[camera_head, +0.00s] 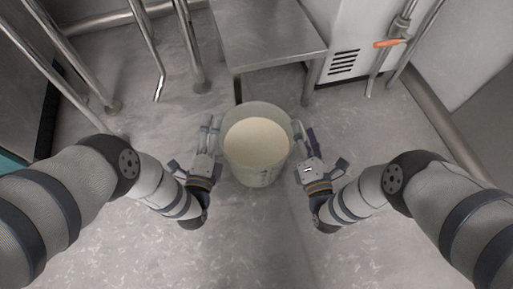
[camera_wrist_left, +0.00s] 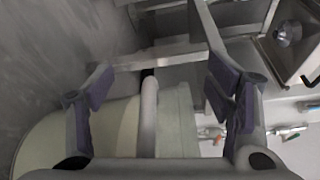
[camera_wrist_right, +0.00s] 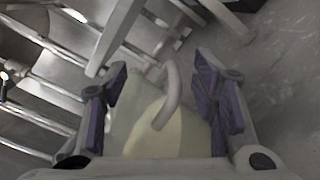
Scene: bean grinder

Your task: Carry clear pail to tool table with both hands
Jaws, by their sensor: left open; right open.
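The clear pail (camera_head: 256,176), with pale cream contents, stands upright between my two arms in the head view. My left gripper (camera_head: 211,134) is at the pail's left side, and my right gripper (camera_head: 303,138) is at its right side. Both are open. In the left wrist view, a pale curved handle (camera_wrist_left: 148,115) of the pail lies between the spread purple-padded fingers. In the right wrist view, another curved handle (camera_wrist_right: 173,95) lies between the open fingers. Whether any finger touches a handle cannot be told.
A metal table (camera_head: 268,38) stands just behind the pail; I cannot tell whether it is the tool table. Metal legs and pipes (camera_head: 150,50) stand at the left. A white vented cabinet (camera_head: 343,62) and an orange-handled pipe (camera_head: 386,43) are at the right. The near floor is clear.

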